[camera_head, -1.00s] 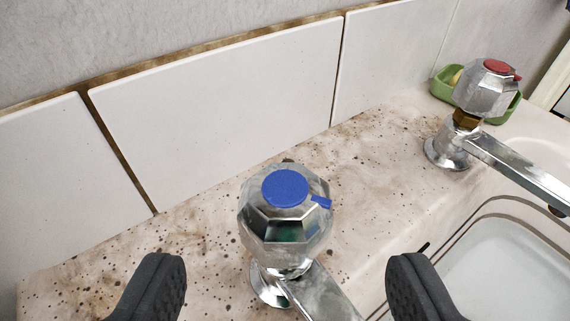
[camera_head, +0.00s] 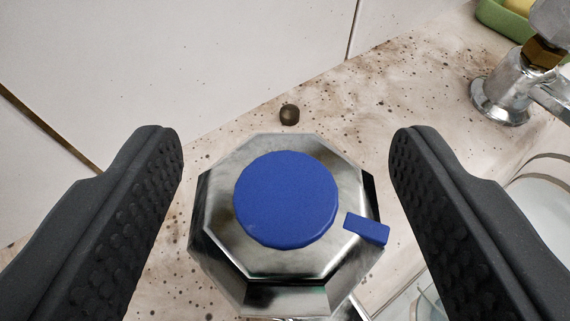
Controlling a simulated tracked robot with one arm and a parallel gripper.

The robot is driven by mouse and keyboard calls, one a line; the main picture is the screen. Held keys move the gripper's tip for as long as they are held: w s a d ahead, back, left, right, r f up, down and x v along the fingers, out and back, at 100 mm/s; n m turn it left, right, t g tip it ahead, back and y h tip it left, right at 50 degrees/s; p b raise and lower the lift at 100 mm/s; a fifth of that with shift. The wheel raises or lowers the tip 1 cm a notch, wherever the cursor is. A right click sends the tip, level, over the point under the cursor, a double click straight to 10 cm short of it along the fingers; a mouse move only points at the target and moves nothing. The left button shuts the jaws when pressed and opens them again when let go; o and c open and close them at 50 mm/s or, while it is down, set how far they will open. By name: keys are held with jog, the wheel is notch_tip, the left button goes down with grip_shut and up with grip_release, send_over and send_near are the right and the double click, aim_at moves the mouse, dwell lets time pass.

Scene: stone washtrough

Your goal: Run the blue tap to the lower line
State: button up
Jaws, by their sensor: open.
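The blue tap (camera_head: 222,207) has a faceted metal knob with a round blue cap (camera_head: 286,200) on top. A small blue pointer tab (camera_head: 366,229) sticks out at the knob's right, slightly toward the bottom of the picture. My gripper (camera_head: 286,150) is open, with one black padded finger on each side of the knob. Gaps show between both fingers and the knob, the left one very narrow. The tap's spout and the lower line are not visible; the knob hides what lies beneath it.
The other tap's metal body (camera_head: 505,85) stands at the upper right, its top cut off. A green dish (camera_head: 505,20) is behind it. A small dark stub (camera_head: 289,114) sits on the speckled stone ledge behind the knob. White wall tiles (camera_head: 190,60) rise behind. Part of the basin shows at lower right.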

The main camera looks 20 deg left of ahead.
jog(key=shift+c, duration=0.3)
jog(key=c, duration=0.9)
jog(key=m+h+p, duration=0.1)
jog(key=p, duration=0.7)
jog(key=shift+r, duration=0.35)
jog(key=m+h+p, duration=0.2)
jog(key=p, duration=0.9)
jog(key=shift+h, duration=0.3)
jog(key=m+h+p, duration=0.1)
jog(key=p, duration=0.5)
jog(key=shift+f, duration=0.15)
jog(key=m+h+p, duration=0.1)
jog(key=p, duration=0.3)
jog(key=shift+p, duration=0.3)
jog(key=shift+f+m+h+p, duration=0.1)
jog(key=shift+m+h+p, duration=0.85)
jog(key=shift+p, duration=1.4)
